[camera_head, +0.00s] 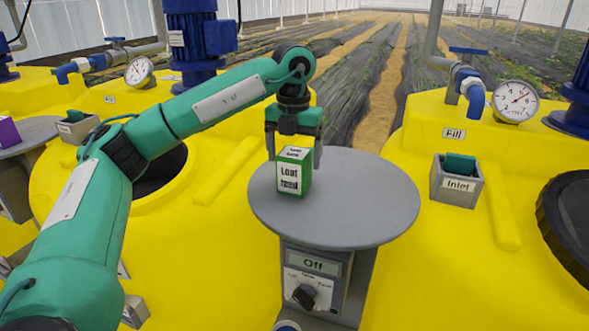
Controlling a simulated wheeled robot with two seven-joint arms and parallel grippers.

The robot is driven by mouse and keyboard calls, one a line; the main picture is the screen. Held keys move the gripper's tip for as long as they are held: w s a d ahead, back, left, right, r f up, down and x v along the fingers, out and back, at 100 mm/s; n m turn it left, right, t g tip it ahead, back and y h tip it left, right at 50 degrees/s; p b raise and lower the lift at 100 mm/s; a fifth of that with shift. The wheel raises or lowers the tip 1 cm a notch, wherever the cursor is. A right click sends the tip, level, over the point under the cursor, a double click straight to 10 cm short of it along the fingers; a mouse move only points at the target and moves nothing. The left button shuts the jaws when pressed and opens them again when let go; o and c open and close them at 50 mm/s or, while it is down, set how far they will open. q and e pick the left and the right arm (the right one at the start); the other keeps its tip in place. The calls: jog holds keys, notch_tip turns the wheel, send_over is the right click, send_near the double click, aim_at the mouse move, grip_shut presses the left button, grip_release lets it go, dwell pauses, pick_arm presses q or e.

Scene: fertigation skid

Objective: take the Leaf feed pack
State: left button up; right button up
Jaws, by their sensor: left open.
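The Leaf feed pack (290,178) is a small green box with a white front label, standing upright on a round grey table (365,205). My left gripper (295,155) comes down over it from above, with one finger on each side of its upper part. The gripper is open, and I cannot tell whether a finger touches the pack. The pack's back is hidden. My right gripper is out of view.
Under the table is a panel marked Off with a black knob (304,296). A purple box (8,132) sits at far left. The table's right part is clear.

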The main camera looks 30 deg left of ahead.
pick_arm(q)
notch_tip(320, 180, down, 3)
jog(key=shift+w+f+p, duration=0.1)
jog(key=shift+f+p, duration=0.05)
jog(key=shift+p, duration=0.75)
jog(key=shift+f, duration=0.5)
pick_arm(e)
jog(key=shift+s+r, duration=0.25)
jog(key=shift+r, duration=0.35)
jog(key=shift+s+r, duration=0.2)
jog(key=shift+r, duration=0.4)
pick_arm(q)
jog(key=c, duration=1.3)
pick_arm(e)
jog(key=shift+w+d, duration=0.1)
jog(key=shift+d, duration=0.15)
pick_arm(q)
jog(key=shift+w, duration=0.1)
